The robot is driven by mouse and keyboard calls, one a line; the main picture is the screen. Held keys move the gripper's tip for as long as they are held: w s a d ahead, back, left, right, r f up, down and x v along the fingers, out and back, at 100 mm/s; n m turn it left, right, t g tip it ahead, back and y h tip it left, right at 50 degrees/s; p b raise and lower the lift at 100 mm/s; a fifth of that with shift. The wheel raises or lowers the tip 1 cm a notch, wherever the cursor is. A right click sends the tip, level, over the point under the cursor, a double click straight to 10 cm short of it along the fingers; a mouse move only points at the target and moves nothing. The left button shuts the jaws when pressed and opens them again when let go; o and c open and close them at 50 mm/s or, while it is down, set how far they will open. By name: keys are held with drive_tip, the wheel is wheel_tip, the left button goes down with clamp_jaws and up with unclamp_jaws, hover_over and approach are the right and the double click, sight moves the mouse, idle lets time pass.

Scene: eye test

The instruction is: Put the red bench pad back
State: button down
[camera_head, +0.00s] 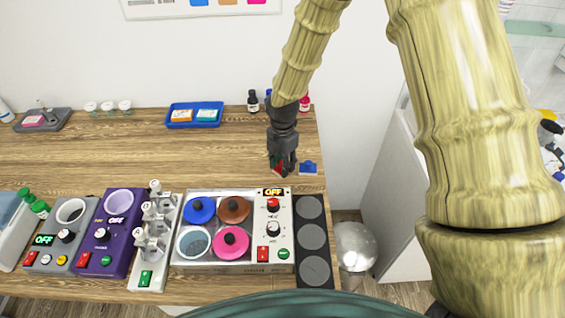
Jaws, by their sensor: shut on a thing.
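My gripper (282,168) is shut on a small red thing, which looks like the red bench pad (274,157). Only a little red shows beside the dark fingers, so its shape and tilt are hard to tell. The gripper is over the right part of the wooden bench, behind the white control box. A blue tray (171,120) at the back of the bench holds an orange pad (181,115) and a teal pad (206,115). A small blue object (308,167) is just right of the gripper.
A bottle row (253,101) stands at the back right, partly hidden by my arm. A grey tray (57,121) with a pink-red piece is at the back left. Devices line the front, including the control box (272,230) with round lids. The bench middle is clear.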

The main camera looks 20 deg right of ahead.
drive_tip(key=shift+f, duration=0.1)
drive_tip(key=c, duration=1)
unclamp_jaws()
drive_tip(key=shift+r+b, duration=1.75)
drive_tip(key=shift+r, duration=4.35)
